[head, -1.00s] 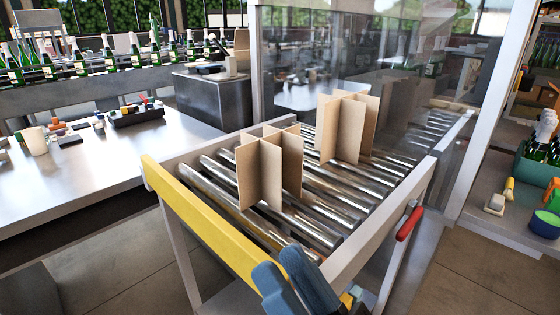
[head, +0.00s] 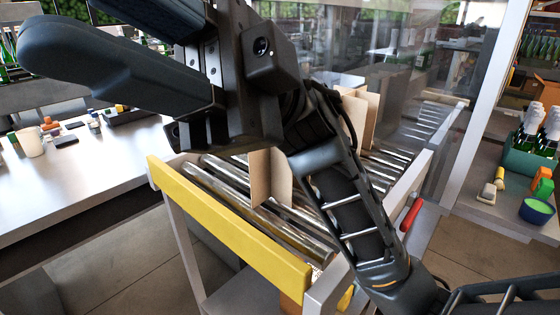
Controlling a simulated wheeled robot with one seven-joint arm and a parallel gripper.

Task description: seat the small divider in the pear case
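Two cardboard cross dividers stand upright on the roller conveyor (head: 228,205). The nearer divider (head: 268,175) looks the smaller; my arm hides much of it. The farther divider (head: 371,112) is also partly covered by my arm. My gripper (head: 72,22) is raised large at the upper left, close to the camera, its two dark fingers pointing left. The fingers are apart, with background showing between them and nothing held. I cannot make out a pear case in this view.
A yellow rail (head: 225,240) closes the conveyor's near end. A clear panel (head: 400,60) stands behind it. A steel table (head: 75,185) with a cup (head: 31,143) is at left. At right, a shelf holds a green crate (head: 522,163) of bottles and a blue bowl (head: 537,210).

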